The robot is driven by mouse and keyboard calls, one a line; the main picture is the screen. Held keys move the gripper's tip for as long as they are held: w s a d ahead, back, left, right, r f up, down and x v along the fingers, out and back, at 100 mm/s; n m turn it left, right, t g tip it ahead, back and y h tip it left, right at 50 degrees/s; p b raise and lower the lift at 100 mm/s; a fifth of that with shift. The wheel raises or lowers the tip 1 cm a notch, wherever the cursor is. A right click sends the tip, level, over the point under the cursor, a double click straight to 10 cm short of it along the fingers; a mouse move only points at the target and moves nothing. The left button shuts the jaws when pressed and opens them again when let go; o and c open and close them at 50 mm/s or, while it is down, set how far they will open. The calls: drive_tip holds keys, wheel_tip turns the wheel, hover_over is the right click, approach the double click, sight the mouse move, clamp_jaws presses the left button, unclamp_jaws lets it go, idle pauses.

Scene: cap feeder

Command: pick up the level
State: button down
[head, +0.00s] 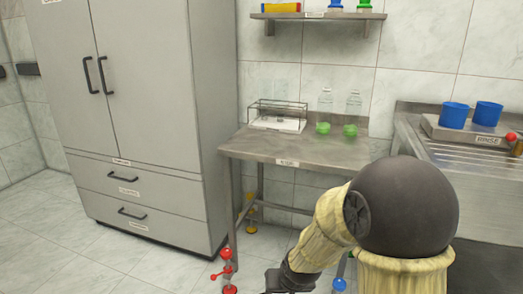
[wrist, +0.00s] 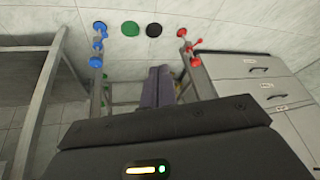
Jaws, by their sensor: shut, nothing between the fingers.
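A yellow bar with coloured ends, which looks like the level (head: 281,7), lies on the wall shelf at the top of the head view. The top edge of the picture cuts close above it. The level does not show in the wrist view. My gripper (wrist: 160,76) is shut and empty in the wrist view, its two dark fingers side by side.
The wall shelf (head: 318,16) also holds blue and green items. Below stands a metal table (head: 262,150) with a wire rack (head: 278,117) and two clear bottles with green bases. A grey cabinet (head: 150,100) is left; a sink unit with blue cups (head: 454,115) is right.

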drive_tip(key=s+d+r+g, duration=0.1)
drive_tip(key=s+d+r, duration=0.1)
drive_tip(key=s, duration=0.4)
drive_tip(key=s+d+r+g+h+p, duration=0.1)
drive_tip(key=s+d+r, duration=0.2)
drive_tip(key=s+d, duration=0.2)
drive_tip(key=shift+s+r, duration=0.2)
drive_tip(key=shift+s, duration=0.3)
